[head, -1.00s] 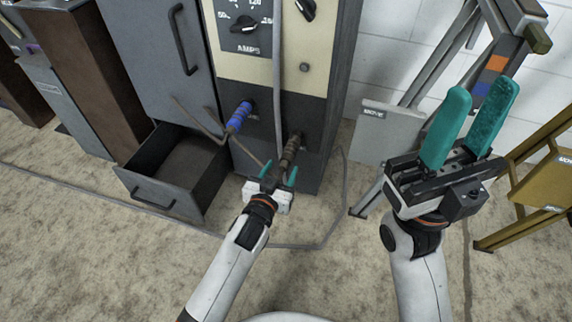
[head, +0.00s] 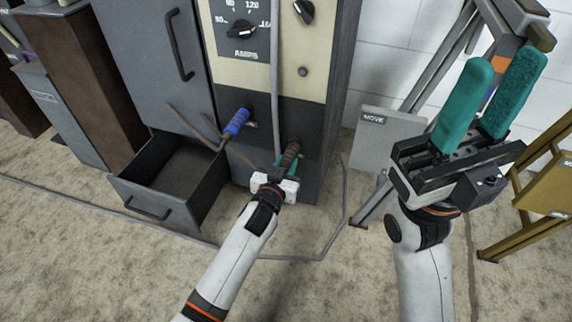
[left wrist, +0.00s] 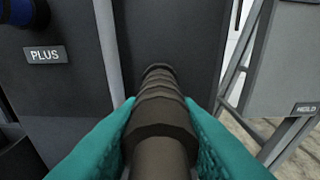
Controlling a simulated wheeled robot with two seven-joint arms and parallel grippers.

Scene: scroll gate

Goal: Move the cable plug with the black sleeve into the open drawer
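The cable plug with the black sleeve (head: 291,150) sits in the lower dark panel of the machine and sticks out toward me. My left gripper (head: 286,167) is at this plug. In the left wrist view its two teal fingers lie on either side of the ribbed sleeve (left wrist: 160,110). They are very close to it, and I cannot tell whether they press on it. The open drawer (head: 172,175) is low to the left, and its visible inside looks empty. My right gripper (head: 488,100) is open and empty, raised at the right.
A blue-sleeved plug (head: 237,122) sits left of the black one, above a PLUS label (left wrist: 45,56). A grey cable (head: 276,80) hangs down the machine front and runs over the floor. A grey stand with a MOVE sign (head: 385,135) and a yellow frame (head: 550,185) stand right.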

